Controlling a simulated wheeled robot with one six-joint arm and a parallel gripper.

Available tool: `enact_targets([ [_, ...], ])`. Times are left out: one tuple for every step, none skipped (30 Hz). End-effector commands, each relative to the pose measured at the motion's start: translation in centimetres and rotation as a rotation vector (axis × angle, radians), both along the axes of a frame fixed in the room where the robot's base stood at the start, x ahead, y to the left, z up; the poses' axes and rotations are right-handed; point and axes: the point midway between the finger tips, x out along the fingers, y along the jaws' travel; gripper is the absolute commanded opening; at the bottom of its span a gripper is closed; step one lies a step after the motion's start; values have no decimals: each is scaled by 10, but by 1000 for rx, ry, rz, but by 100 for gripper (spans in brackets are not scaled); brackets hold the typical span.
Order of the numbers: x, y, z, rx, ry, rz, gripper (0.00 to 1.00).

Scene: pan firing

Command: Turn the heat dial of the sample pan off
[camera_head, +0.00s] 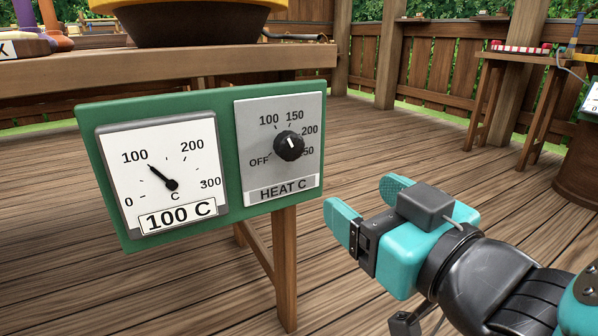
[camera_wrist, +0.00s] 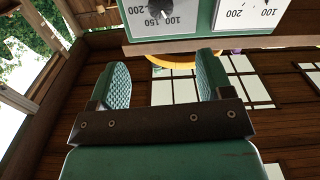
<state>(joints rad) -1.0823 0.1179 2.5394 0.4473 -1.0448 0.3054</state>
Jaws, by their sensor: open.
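The heat dial is a black round knob (camera_head: 289,145) on a grey plate (camera_head: 248,140) marked OFF, 100, 150, 200 and a partly hidden 50. Its white mark points roughly up, seemingly between 100 and 150. In the wrist view the knob (camera_wrist: 163,5) is cut off at the top edge, with its labels upside down. My teal gripper (camera_head: 364,196) is open and empty, to the lower right of the dial and apart from it. In the wrist view its two fingers (camera_wrist: 164,80) are spread, with nothing between them.
A gauge (camera_head: 165,172) left of the dial reads 100 C. Both sit on a green panel (camera_head: 112,225) below a wooden table edge (camera_head: 180,72). A dark-bottomed yellow pan (camera_head: 195,25) stands above. Wooden legs (camera_head: 285,270) stand below the panel.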

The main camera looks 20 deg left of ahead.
Motion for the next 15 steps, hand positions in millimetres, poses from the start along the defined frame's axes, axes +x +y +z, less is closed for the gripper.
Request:
enact_targets([
  [2, 2, 3, -3, 1, -1, 73],
  [3, 3, 4, -3, 1, -2, 73],
  [5, 5, 5, -4, 2, -4, 73],
  [7, 7, 6, -4, 2, -5, 73],
  [9, 9, 6, -6, 3, -7, 73],
  [11, 11, 7, -6, 3, -7, 73],
  [12, 13, 7, -6, 3, -6, 73],
  [14, 16, 7, -7, 3, -5, 73],
  [15, 19, 7, -8, 3, -1, 73],
  [17, 21, 7, -9, 2, 1, 73],
  [18, 24, 7, -8, 2, 5, 73],
  [24, 29, 8, -6, 2, 0, 73],
  [28, 34, 9, -5, 2, 1, 73],
  [32, 37, 8, -6, 2, 0, 73],
  [37, 42, 8, -6, 2, 0, 73],
])
